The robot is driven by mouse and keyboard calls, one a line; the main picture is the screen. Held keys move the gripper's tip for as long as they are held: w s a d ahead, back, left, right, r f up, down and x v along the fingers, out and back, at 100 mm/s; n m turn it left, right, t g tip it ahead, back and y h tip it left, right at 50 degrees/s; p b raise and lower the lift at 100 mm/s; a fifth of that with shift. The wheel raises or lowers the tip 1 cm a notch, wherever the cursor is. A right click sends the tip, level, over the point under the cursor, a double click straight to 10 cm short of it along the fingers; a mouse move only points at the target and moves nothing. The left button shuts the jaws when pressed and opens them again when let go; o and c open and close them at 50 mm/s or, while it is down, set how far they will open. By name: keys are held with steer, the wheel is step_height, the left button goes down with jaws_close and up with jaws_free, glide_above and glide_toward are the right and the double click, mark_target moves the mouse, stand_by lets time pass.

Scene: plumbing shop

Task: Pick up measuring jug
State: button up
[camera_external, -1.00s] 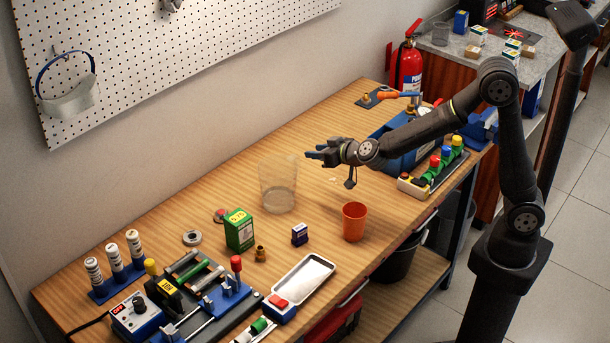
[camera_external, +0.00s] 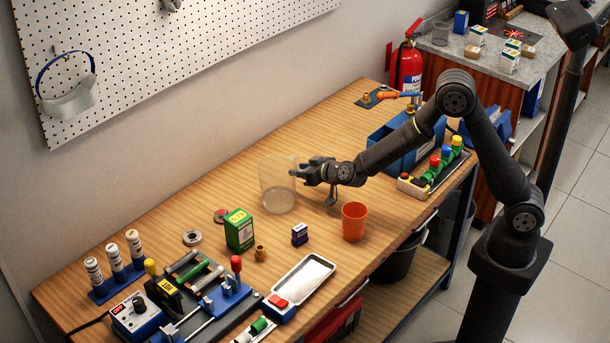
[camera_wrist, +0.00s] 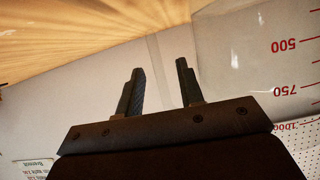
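The measuring jug (camera_external: 277,196) is clear and stands upright on the wooden bench. My gripper (camera_external: 299,170) is at the right side of its upper part, with the fingertips overlapping its edge in the external view. In the wrist view my gripper (camera_wrist: 159,70) is open, its two dark fingers apart with a gap between them. The clear jug wall with red marks 500, 750 and 1000, upside down (camera_wrist: 295,75), fills the right side there. I cannot tell whether the fingers touch the jug or straddle its wall.
An orange cup (camera_external: 354,222) stands right of the jug, close below my arm. A metal tray (camera_external: 302,279) lies nearer. The bench behind the jug is clear.

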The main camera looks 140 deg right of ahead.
steer(key=shift+d, duration=0.25)
jaws_close()
stand_by(0.3)
